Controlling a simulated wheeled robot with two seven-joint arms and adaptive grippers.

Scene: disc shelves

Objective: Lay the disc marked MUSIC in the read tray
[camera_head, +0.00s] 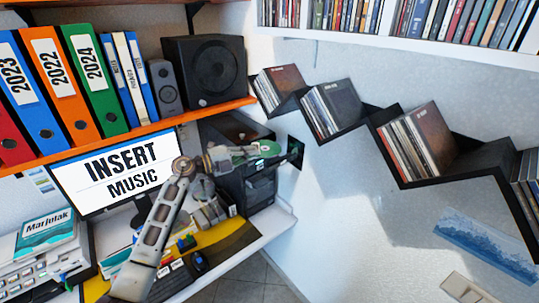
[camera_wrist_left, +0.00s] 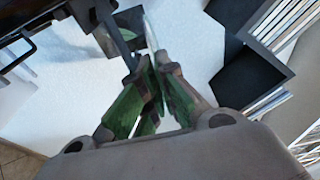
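My left gripper (camera_head: 268,150) reaches in above the desk, in front of the white wall. In the left wrist view its green fingers (camera_wrist_left: 155,70) are close together on a thin, light-edged case (camera_wrist_left: 150,36), seen nearly edge-on. In the head view a small dark square piece (camera_head: 295,152) shows at the fingertips and looks like this case. Its marking cannot be read. A monitor (camera_head: 75,199) reads INSERT MUSIC. A black computer tower (camera_head: 262,190) stands below the gripper. I cannot make out the read tray. My right gripper is not in view.
A black zigzag wall shelf (camera_head: 467,170) with several cases runs down to the right. An orange shelf (camera_head: 100,146) carries binders and a speaker (camera_head: 205,70). The cluttered desk holds a mouse (camera_head: 199,261). The wall below the zigzag shelf is mostly clear.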

